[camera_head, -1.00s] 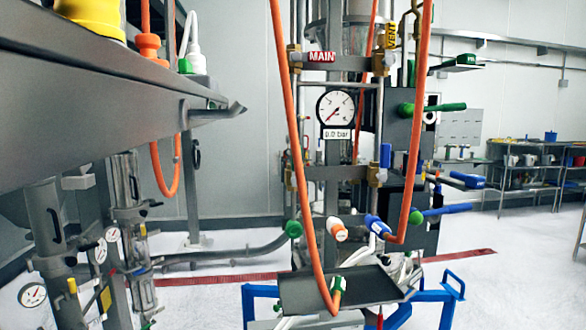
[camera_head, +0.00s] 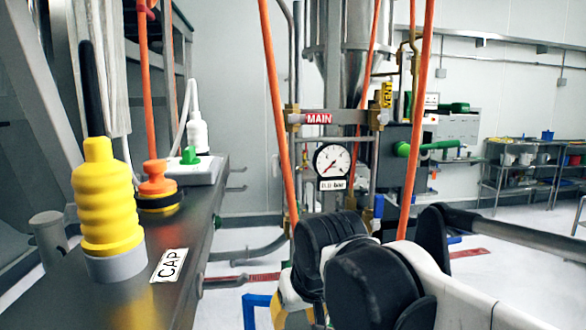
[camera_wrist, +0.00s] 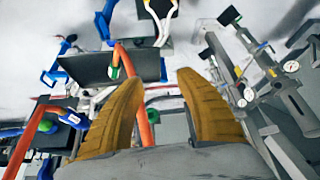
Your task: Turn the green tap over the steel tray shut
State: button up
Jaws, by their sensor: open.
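My gripper (camera_wrist: 158,80) shows in the wrist view with its two tan fingers wide apart and nothing held. A round green part (camera_wrist: 152,116) shows between the fingers, beside an orange hose. I cannot tell whether it is the tap over the tray. The dark steel tray (camera_wrist: 88,69) is at the upper left of the wrist view, beyond the left finger. A hose with a green fitting (camera_wrist: 115,66) passes in front of it. In the head view my arm hides the tray area. A green handle (camera_head: 430,146) on the dark panel stays visible there.
Orange hoses (camera_head: 278,110) hang around the column. A gauge (camera_head: 332,160) is on the column. Pipes and gauges (camera_wrist: 291,66) stand right in the wrist view.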

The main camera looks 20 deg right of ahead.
jog(key=m+g+p, duration=0.2)
jog(key=p, duration=1.4)
send_near(295, 203)
jog(key=f, duration=0.1)
jog(key=shift+h, duration=0.3)
jog(key=x, duration=1.1)
jog(key=shift+w+a+f, duration=0.1)
jog(key=shift+w+a, duration=0.1)
jog(key=shift+w, duration=0.05)
jog(key=shift+c, duration=0.2)
grip_shut()
